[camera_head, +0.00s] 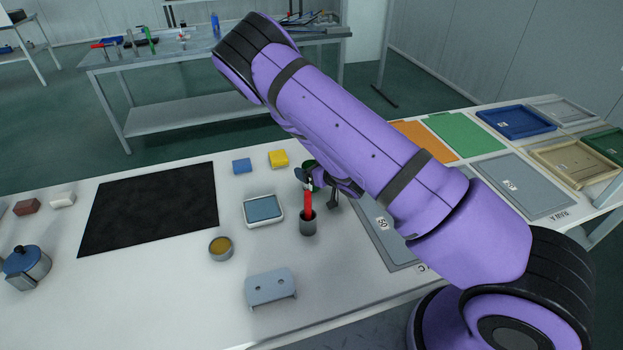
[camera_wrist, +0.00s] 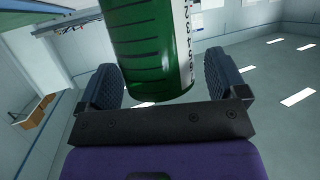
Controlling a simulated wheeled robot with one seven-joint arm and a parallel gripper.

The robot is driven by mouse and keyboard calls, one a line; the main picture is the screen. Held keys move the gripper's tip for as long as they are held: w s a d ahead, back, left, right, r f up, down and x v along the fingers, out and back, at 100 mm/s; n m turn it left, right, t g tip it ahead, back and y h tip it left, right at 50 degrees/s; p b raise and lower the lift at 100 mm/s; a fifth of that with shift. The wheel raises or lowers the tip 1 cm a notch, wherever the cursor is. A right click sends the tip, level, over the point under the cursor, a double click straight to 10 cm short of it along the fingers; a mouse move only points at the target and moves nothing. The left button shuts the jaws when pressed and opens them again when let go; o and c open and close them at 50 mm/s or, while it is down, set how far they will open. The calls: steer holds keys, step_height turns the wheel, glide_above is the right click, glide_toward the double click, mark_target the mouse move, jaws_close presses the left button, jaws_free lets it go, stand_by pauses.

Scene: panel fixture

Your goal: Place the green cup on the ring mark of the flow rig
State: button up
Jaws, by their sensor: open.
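The green cup (camera_head: 309,170) is mostly hidden in the head view by my gripper (camera_head: 322,187) and a red-handled tool. In the wrist view the green cup (camera_wrist: 148,48) is large, with ridges and a white marked strip on its right side. It lies between the two dark finger pads of my gripper (camera_wrist: 162,68), which are spread apart. A gap shows at the right pad; contact on the left is unclear. I cannot pick out the flow rig or its ring mark in either view.
A red-handled tool (camera_head: 308,200) stands in a grey holder (camera_head: 308,225) right beside my gripper. A blue-topped scale-like box (camera_head: 263,209), a round tin (camera_head: 220,248) and a grey bracket (camera_head: 271,288) are close by.

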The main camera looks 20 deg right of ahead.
steer(key=shift+w, duration=0.2)
steer(key=c, duration=1.1)
steer(key=shift+r, duration=0.1)
